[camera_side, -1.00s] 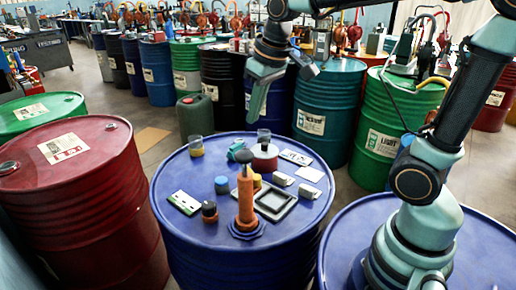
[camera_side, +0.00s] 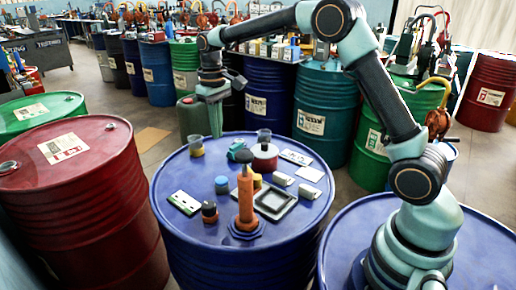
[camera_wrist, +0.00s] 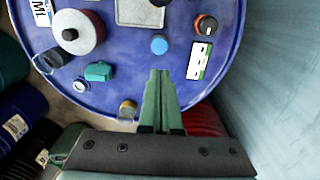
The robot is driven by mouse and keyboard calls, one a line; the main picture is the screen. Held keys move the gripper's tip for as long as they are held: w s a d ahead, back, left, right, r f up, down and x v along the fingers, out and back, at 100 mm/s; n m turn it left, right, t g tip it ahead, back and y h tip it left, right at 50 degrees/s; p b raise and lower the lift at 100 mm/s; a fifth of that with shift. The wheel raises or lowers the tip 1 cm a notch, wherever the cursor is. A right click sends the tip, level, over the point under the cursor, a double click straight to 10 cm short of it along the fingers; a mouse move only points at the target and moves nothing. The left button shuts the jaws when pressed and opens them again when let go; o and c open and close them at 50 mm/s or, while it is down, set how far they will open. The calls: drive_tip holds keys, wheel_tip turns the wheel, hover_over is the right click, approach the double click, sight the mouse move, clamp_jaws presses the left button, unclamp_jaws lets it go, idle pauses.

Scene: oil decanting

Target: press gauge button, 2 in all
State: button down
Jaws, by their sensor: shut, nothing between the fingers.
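No part is clearly marked as the gauge or its button. The likeliest is a flat white-and-green panel (camera_side: 185,202) at the left front of the blue drum top (camera_side: 290,225); it also shows in the wrist view (camera_wrist: 200,60), with small dark marks. A round blue piece (camera_side: 221,185) and a dark knob with an orange top (camera_side: 209,211) stand near it, and both show in the wrist view, the blue piece (camera_wrist: 159,45) left of the knob (camera_wrist: 206,24). My gripper (camera_side: 216,134) is shut and empty, above the drum's far left edge. In the wrist view its fingertips (camera_wrist: 160,73) lie just left of the panel.
An upright orange tool (camera_side: 245,200) stands at the drum's front, a framed tray (camera_side: 274,202) beside it. A teal piece (camera_side: 236,149), a red-and-white reel (camera_side: 265,158) and cups, one with yellow liquid (camera_side: 196,147), stand at the back. A red drum (camera_side: 75,200) is left.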

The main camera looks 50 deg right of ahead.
sight(222, 180)
drive_tip(key=shift+f, duration=0.15)
wheel_tip(222, 180, down, 14)
idle(0.8)
drive_tip(key=shift+f, duration=0.1)
drive_tip(key=shift+f, duration=0.95)
wheel_tip(222, 180, up, 15)
drive_tip(key=shift+w, duration=0.4)
